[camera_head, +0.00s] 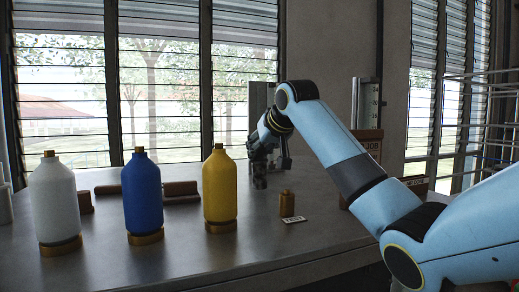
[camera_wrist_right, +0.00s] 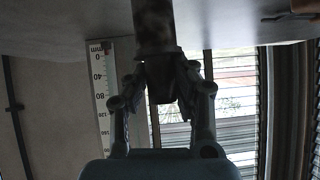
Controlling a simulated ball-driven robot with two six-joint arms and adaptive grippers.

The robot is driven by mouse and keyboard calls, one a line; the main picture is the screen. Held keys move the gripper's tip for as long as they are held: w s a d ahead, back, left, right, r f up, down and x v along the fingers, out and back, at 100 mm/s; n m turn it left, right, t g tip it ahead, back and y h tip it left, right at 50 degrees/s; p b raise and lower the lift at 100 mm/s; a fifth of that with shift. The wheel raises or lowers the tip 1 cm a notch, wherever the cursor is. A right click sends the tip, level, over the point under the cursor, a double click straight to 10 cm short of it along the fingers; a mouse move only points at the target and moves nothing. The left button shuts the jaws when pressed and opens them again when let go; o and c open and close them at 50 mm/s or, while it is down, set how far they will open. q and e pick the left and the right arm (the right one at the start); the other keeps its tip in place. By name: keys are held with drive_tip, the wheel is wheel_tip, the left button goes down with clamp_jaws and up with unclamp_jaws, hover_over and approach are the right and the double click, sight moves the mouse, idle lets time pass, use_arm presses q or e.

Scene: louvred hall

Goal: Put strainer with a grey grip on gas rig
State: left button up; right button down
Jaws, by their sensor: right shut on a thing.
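My right gripper (camera_head: 259,158) is above the back middle of the grey bench, fingers pointing down. In the right wrist view the gripper (camera_wrist_right: 162,98) is shut on a dark, narrow piece (camera_wrist_right: 155,35) between its fingers. This looks like the strainer by its grip, but it is dim and its colour is hard to tell. It reaches toward the bench top; I cannot tell whether it touches. A grey upright stand (camera_head: 262,97) behind the gripper may be part of the gas rig, partly hidden by my arm. My left gripper is out of view.
White (camera_head: 55,200), blue (camera_head: 142,195) and yellow (camera_head: 219,187) bottles stand on the bench left of the gripper. A small brass cylinder (camera_head: 287,205) stands in front, by a label card (camera_head: 293,219). A cardboard box (camera_head: 367,144) is at right. The front bench is clear.

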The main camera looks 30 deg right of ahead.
drive_tip(key=shift+f, duration=0.5)
drive_tip(key=c, duration=1.1)
unclamp_jaws()
drive_tip(key=shift+f, duration=0.15)
drive_tip(key=shift+c, duration=0.2)
drive_tip(key=shift+r, duration=0.25)
drive_tip(key=b+v, duration=0.4)
drive_tip(key=v, duration=0.8)
